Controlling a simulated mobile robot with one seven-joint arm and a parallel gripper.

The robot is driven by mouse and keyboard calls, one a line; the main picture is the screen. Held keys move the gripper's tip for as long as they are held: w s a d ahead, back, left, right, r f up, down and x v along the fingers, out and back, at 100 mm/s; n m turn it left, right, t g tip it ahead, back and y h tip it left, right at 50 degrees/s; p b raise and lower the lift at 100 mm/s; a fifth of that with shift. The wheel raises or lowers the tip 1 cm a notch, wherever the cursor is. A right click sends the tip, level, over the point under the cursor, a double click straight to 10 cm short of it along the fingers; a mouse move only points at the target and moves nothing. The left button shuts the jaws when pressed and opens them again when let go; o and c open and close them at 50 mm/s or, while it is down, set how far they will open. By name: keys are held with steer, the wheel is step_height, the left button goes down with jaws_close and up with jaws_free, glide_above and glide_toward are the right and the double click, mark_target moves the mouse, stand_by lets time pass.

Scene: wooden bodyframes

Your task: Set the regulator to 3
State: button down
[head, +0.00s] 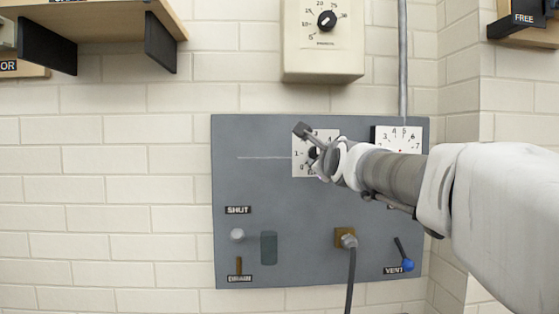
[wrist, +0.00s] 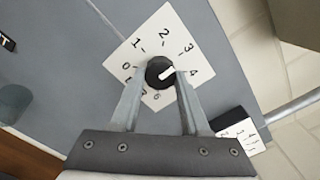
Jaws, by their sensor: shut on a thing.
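The regulator is a white square dial plate (head: 298,168) on a grey panel, numbered from 0 up to 6. The plate (wrist: 165,46) appears rotated in the wrist view. Its round black knob (wrist: 155,68) has a white pointer mark that lies between 3 and 4. My gripper (wrist: 160,79) is shut on the knob, one finger on each side. In the head view my gripper (head: 312,151) covers the right part of the dial and most of the knob. The numbers at the lower edge are partly hidden by the fingers.
The grey panel (head: 280,200) also carries a white gauge (head: 399,138), a cable plug (head: 347,237), a blue-tipped vent lever (head: 406,264) and a drain handle (head: 239,266). A cream dial box (head: 300,65) hangs above. Shelves jut out at both upper corners.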

stand_by(0.4)
steer(key=shift+c, duration=1.9)
jaws_free()
steer(key=s+p, duration=0.3)
steer(key=s, duration=1.4)
steer(key=shift+s+p, duration=0.2)
steer(key=shift+p, duration=0.1)
